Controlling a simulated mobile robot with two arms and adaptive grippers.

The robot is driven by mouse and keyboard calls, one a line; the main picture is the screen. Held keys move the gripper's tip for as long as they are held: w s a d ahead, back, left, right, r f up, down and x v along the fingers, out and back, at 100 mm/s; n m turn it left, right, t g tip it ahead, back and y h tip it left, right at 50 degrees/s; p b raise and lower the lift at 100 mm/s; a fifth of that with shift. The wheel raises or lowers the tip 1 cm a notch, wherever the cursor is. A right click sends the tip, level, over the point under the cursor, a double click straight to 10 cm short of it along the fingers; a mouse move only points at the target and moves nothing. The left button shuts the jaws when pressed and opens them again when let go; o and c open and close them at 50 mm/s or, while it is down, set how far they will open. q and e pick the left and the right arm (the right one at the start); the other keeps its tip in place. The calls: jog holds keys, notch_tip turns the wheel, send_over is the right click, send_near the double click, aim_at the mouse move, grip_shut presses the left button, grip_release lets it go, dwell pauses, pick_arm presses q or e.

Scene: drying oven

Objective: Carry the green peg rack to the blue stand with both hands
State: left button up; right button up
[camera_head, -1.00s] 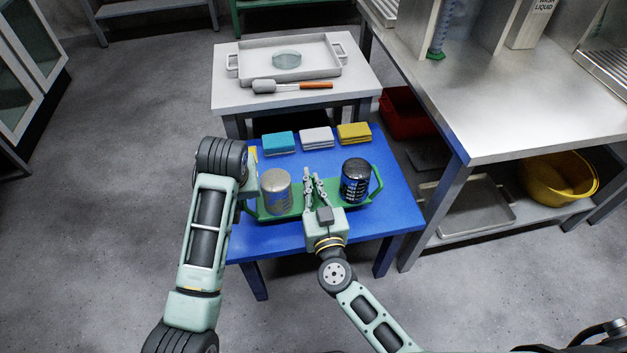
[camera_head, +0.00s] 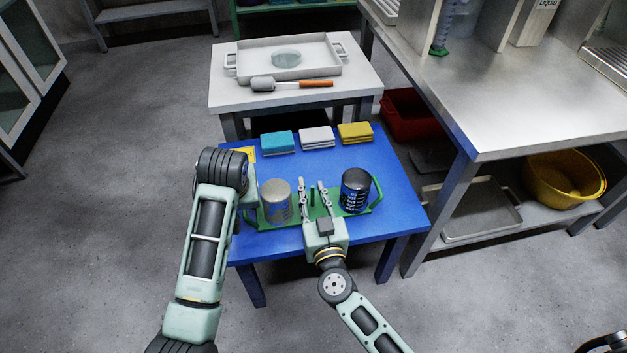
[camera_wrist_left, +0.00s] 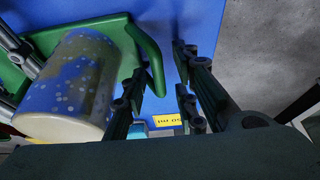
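The green peg rack (camera_head: 265,225) is on the blue stand (camera_head: 382,226), near its front edge. It carries a speckled grey can (camera_head: 276,200) on the left and a dark can (camera_head: 355,190) on the right. My right gripper (camera_head: 312,184) is open at the rack's middle, its fingers apart with a green peg between them. My left gripper is mostly hidden by its arm in the head view.
Cyan (camera_head: 278,142), white (camera_head: 317,137) and yellow (camera_head: 355,132) folded cloths lie along the stand's back. A steel bench (camera_head: 510,110) stands close on the right.

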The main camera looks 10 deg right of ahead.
pick_arm(q)
jog(key=shift+r, duration=0.15)
jog(key=v, duration=0.6)
jog(key=shift+s+r, duration=0.2)
jog(key=shift+r, duration=0.1)
jog(key=shift+s+r, duration=0.1)
jog(key=shift+r, duration=0.1)
pick_arm(e)
jog(key=shift+s, duration=0.1)
jog(key=s, duration=1.1)
jog(key=shift+s+d, duration=0.4)
pick_arm(q)
jog(key=shift+s, duration=0.1)
pick_arm(e)
jog(key=shift+s+f, duration=0.1)
